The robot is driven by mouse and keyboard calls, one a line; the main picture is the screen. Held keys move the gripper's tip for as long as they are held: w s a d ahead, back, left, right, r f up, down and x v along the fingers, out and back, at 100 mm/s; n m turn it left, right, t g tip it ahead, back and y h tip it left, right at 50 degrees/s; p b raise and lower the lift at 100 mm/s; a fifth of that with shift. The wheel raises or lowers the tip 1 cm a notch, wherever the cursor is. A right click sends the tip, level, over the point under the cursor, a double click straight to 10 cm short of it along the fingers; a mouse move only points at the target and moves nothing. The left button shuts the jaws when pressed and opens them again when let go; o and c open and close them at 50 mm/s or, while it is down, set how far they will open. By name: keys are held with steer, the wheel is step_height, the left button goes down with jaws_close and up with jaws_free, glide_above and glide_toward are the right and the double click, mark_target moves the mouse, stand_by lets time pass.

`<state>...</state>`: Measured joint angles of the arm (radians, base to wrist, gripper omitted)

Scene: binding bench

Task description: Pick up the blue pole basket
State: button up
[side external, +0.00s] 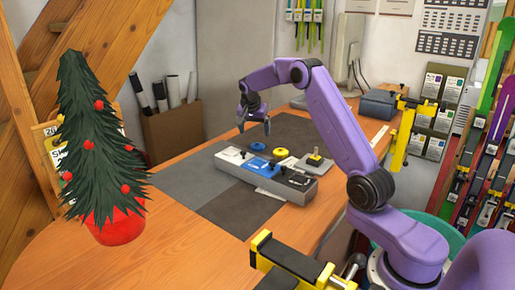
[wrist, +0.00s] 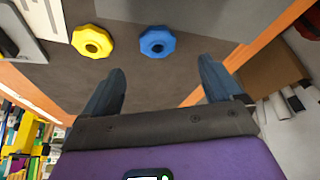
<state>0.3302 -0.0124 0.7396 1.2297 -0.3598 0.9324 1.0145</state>
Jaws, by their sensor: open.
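The blue pole basket (wrist: 157,42), a small lobed disc with a dark centre hole, lies flat on the grey mat. It also shows in the side view (side external: 257,146), just behind the long block. The yellow pole basket (wrist: 92,41), of like shape, lies close beside it, with a small gap between. My gripper (wrist: 161,67) is open and empty, its two dark fingers spread wide. In the wrist view the blue basket lies beyond the fingertips, in line with the gap between them. In the side view my gripper (side external: 254,128) hangs above the mat near the blue basket, not touching it.
A long block (side external: 268,179) with white, blue and black sections stands in front of the baskets. A grey plate with a yellow-topped piece (side external: 315,159) sits to their right. A small decorated tree (side external: 100,150) stands at the left. The mat's left part (side external: 190,180) is clear.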

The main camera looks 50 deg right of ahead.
mark_target(257, 146)
steer(key=shift+x, duration=3.8)
steer(key=shift+s+d, duration=0.15)
steer(key=shift+c, duration=0.2)
steer(key=c, duration=1.1)
steer(key=shift+o, duration=0.2)
